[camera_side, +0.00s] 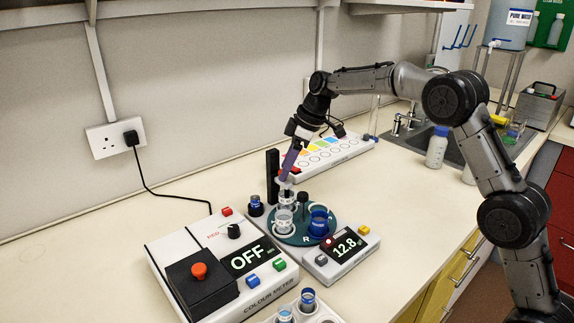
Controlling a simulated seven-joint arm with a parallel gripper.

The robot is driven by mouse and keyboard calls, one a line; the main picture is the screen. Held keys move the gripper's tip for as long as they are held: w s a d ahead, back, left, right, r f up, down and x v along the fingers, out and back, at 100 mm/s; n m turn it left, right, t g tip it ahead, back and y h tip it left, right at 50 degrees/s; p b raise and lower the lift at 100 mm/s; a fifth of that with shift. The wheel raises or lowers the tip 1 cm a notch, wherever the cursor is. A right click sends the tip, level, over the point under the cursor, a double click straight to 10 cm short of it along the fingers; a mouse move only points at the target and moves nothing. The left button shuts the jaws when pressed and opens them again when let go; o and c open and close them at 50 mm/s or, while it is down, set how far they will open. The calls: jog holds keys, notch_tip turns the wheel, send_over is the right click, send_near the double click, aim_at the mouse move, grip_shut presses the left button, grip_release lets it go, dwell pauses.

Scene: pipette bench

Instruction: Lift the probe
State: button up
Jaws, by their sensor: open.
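My gripper (288,175) is open and points down at the black upright post (272,177), just right of it. Its purple-blue fingers reach to just above a pale, clear upright piece (286,187) over the round teal platform (300,240). This may be the upper part of the probe, but the picture is too small to be sure. I cannot tell whether the fingers touch it. On the platform stand clear cups, one of them at the front left (284,221), a blue cup (319,222) and a dark upright piece (303,203).
A unit showing 12.8 (346,247) adjoins the platform. A colour meter (245,262) reading OFF stands front left. A small dark-blue vial (256,206) stands left of the post. A colour-chart panel (325,155) lies behind. Bare bench (425,200) is free at right.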

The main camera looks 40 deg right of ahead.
grip_shut()
jog(key=shift+r, duration=0.1)
dwell(1.2)
